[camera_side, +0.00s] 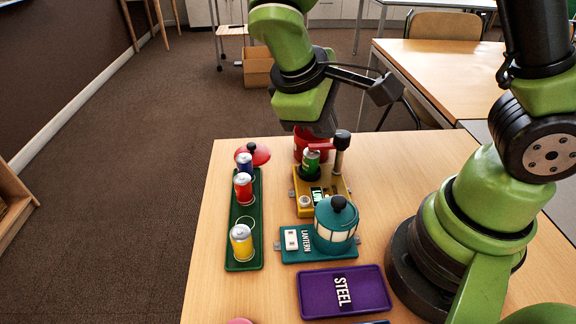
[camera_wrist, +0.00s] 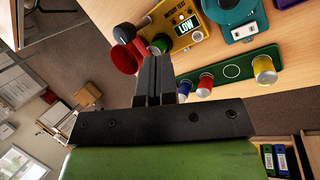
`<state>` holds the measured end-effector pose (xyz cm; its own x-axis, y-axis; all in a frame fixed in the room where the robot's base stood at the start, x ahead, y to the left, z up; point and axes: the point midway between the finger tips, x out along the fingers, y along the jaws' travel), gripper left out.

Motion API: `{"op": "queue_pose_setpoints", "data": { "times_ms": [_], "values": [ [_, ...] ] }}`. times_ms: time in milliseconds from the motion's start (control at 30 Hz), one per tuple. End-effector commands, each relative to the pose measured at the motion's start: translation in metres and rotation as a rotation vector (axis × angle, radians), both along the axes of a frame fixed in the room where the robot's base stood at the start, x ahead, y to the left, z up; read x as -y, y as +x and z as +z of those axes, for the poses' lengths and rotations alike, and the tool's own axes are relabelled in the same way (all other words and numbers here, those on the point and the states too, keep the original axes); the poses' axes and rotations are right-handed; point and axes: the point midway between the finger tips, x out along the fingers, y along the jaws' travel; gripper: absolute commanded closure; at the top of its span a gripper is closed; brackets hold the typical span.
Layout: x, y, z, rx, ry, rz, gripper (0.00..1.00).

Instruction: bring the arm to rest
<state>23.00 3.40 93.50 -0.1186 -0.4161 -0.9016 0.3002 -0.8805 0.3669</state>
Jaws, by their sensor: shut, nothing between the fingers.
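My gripper (camera_wrist: 154,78) is shut and empty in the wrist view, its fingers side by side. In the side view my wrist hangs over the far end of the table, and the fingertips are hard to make out. A green can (camera_side: 311,162) stands in the yellow tester (camera_side: 318,206), whose display reads LOW in the wrist view. A red cup (camera_wrist: 125,58) is close beside the fingers in the wrist view; I cannot tell whether they touch. A green tray (camera_side: 244,257) holds a blue can (camera_side: 244,165), a red can (camera_side: 243,187) and a yellow can (camera_side: 241,242).
A teal lantern (camera_side: 337,222) stands on a plate marked LANTERN. A purple tray (camera_side: 318,305) marked STEEL lies near my base. A red lid (camera_side: 257,153) with a black knob is by the tray's far end. A black-topped post (camera_side: 340,144) rises from the tester.

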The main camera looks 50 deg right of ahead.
Motion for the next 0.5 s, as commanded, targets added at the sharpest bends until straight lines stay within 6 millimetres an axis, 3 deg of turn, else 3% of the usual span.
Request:
{"op": "queue_pose_setpoints", "data": {
  "times_ms": [33,200,500],
  "values": [
    [0.003,-0.005,0.017,0.058,0.063,-0.057,1.00],
    [0.008,-0.025,0.059,0.237,0.265,-0.221,1.00],
    [0.009,-0.066,0.113,0.598,0.586,-0.437,1.00]
  ]
}}
